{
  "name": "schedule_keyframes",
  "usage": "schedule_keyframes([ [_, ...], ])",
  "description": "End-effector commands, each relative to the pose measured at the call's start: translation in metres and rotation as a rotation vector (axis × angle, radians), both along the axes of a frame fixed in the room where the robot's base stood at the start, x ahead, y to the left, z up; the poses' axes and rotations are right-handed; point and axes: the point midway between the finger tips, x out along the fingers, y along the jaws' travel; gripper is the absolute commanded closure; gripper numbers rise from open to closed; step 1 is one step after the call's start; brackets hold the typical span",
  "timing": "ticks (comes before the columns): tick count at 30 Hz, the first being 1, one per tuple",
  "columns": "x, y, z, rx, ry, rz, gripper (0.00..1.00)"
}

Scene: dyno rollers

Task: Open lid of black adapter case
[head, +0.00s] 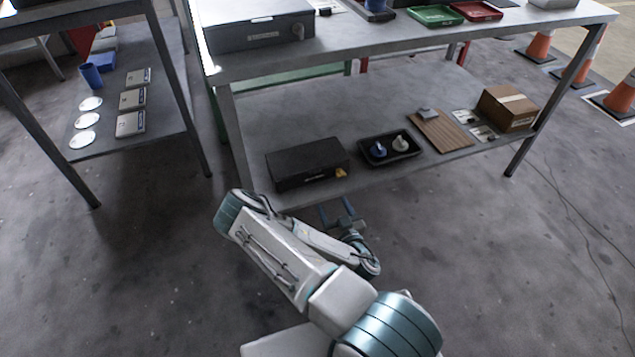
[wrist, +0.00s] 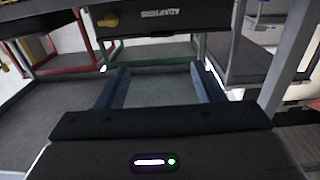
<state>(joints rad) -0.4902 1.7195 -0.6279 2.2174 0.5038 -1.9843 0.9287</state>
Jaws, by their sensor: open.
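The black adapter case (head: 308,160) sits with its lid shut on the lower shelf of the grey table, near the shelf's front left. A yellow latch (head: 341,173) is on the right of its front face. In the wrist view, the case front (wrist: 190,20) is at the top edge, with its label upside down and the yellow latch (wrist: 108,20) to the left. My gripper (head: 336,209) is in front of the shelf edge, close to the case but apart from it. In the wrist view, its fingers (wrist: 158,75) are spread with nothing between them.
A black tray (head: 390,160) with a blue and a pale item stands right of the case. Further right are a wooden board (head: 440,135) and a cardboard box (head: 507,108). The tabletop (head: 375,35) overhangs the shelf. A table leg (head: 236,145) stands left of the case.

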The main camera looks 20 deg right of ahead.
Motion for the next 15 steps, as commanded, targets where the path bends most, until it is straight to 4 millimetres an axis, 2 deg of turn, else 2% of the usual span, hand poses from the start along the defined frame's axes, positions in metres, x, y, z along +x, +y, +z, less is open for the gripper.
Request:
schedule_keyframes([
  [5,0.008,0.002,-0.003,-0.004,-0.007,0.02,0.38],
  [8,0.023,0.003,-0.003,-0.003,-0.009,0.019,0.38],
  [15,0.074,0.005,-0.005,-0.003,-0.009,0.019,0.38],
])
